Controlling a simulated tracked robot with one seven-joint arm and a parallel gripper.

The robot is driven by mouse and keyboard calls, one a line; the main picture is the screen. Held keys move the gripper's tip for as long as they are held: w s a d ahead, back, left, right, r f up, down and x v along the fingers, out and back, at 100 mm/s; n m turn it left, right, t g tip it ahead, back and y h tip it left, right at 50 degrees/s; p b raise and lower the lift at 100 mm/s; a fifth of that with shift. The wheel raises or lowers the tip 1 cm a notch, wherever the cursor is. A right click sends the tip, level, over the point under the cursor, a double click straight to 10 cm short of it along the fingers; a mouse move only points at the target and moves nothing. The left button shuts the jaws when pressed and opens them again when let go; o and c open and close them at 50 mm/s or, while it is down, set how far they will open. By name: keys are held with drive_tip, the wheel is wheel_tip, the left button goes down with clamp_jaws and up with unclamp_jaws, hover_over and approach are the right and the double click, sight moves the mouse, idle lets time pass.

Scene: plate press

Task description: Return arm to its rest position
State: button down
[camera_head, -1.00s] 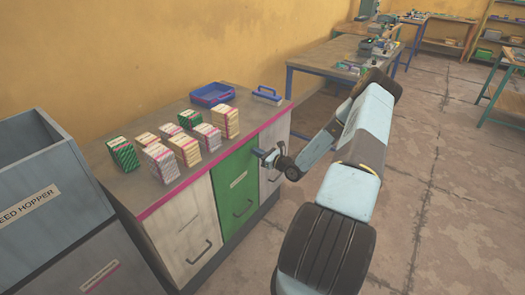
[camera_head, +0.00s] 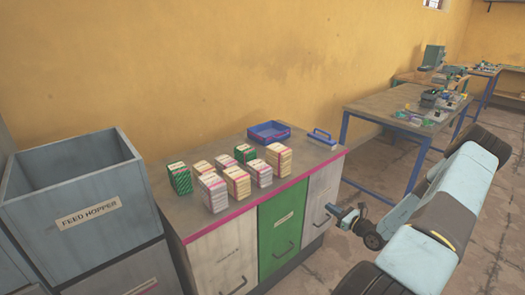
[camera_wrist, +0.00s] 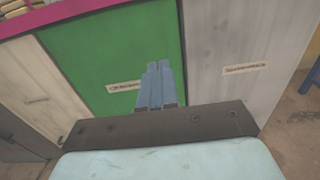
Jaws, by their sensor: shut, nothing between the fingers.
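My arm reaches in from the lower right in the head view. My gripper (camera_head: 335,210) is small there, just in front of the right end of the cabinet's front. In the wrist view my gripper (camera_wrist: 160,68) has its two blue-grey fingers pressed together with nothing between them. I cannot tell the exact gap to the doors.
Several patterned packs (camera_head: 238,182) stand on the cabinet top (camera_head: 190,225). A blue tray (camera_head: 269,138) and a blue-handled tool (camera_head: 321,138) lie behind them. The feed hopper (camera_head: 85,235) stands at left. A workbench (camera_head: 385,108) stands behind my arm. Floor shows at right.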

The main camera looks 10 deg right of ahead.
drive_tip(key=s+a+r+n+g+y, duration=0.1)
drive_tip(key=s+a+r+n+g, duration=0.2)
drive_tip(key=a+r+n+g, duration=0.8)
drive_tip(key=s+a+r+n+g+y, duration=0.3)
drive_tip(key=a+r+n, duration=0.55)
drive_tip(key=r, duration=0.65)
drive_tip(key=s+a+r+n+t+h, duration=0.3)
drive_tip(key=s+r+n+h, duration=0.8)
drive_tip(key=s+r, duration=1)
drive_tip(key=shift+s+a+h, duration=0.4)
drive_tip(key=shift+s+a, duration=0.3)
drive_tip(key=shift+s, duration=0.8)
